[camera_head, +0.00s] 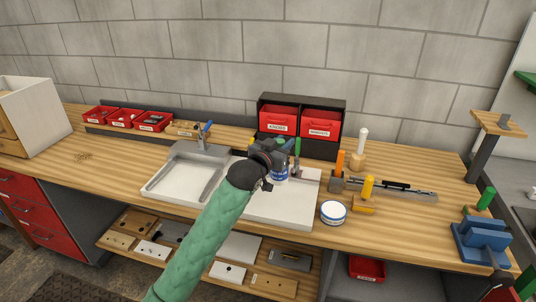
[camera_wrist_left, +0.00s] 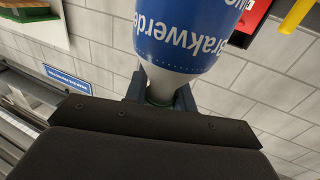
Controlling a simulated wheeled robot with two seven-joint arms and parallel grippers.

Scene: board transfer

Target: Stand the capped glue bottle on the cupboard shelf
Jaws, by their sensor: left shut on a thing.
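My left gripper (camera_head: 268,160) is shut on the glue bottle (camera_head: 280,174) and holds it over the white sink unit. The bottle is white with a blue label. In the left wrist view the bottle (camera_wrist_left: 190,35) has its narrow end between the dark fingers (camera_wrist_left: 160,98), where a bit of green shows; the fingers hide most of the cap. The bottle's body hangs below the gripper, roughly upright. I cannot tell which piece is the cupboard; a white-sided wooden cabinet (camera_head: 48,115) stands at the far left. My right gripper is not clearly visible.
The sink (camera_head: 185,178) and its drainboard (camera_head: 290,207) lie below. A black rack (camera_head: 345,118) with red bins stands behind. A white round tub (camera_head: 333,212), tools and a blue vise (camera_head: 484,240) are to the right. Boards (camera_head: 228,271) lie on the lower shelf.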

